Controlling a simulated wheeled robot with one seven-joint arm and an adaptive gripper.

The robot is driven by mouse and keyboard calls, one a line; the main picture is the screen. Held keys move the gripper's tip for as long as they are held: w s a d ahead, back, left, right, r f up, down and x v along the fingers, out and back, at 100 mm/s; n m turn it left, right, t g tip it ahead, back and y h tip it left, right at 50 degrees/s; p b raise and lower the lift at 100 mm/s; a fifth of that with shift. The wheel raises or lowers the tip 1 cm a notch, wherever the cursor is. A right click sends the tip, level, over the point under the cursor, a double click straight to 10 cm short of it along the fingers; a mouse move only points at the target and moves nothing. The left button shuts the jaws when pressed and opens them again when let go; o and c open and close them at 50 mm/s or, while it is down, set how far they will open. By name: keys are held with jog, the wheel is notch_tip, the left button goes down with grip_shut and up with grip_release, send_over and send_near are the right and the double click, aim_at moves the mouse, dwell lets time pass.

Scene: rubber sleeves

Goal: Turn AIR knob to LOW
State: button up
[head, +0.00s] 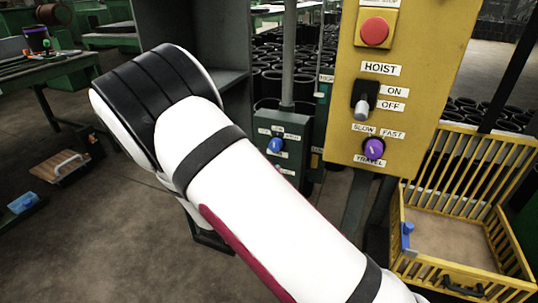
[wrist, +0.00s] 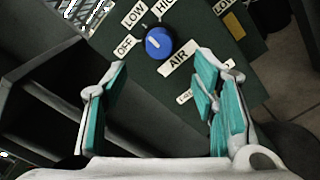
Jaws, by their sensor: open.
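The AIR knob is blue and round; in the wrist view (wrist: 159,42) it sits on a dark green panel (wrist: 225,65). OFF is to its left, LOW at upper left, HIGH at upper right, and AIR below. A pale mark shows on the left part of the knob; its exact direction is hard to tell. My gripper (wrist: 162,70) is open and empty, with teal pads apart on either side below the knob, not touching it in the picture. The knob also shows in the head view (head: 275,146), on a grey-green box; the gripper is hidden there.
A yellow panel (head: 400,80) right of the box carries a red button (head: 375,31), a HOIST switch (head: 363,103) and a purple TRAVEL knob (head: 374,149). A yellow crate (head: 468,225) stands at right. A dark shelf (wrist: 45,100) is left of the gripper.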

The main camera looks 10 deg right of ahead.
jog(key=shift+v, duration=2)
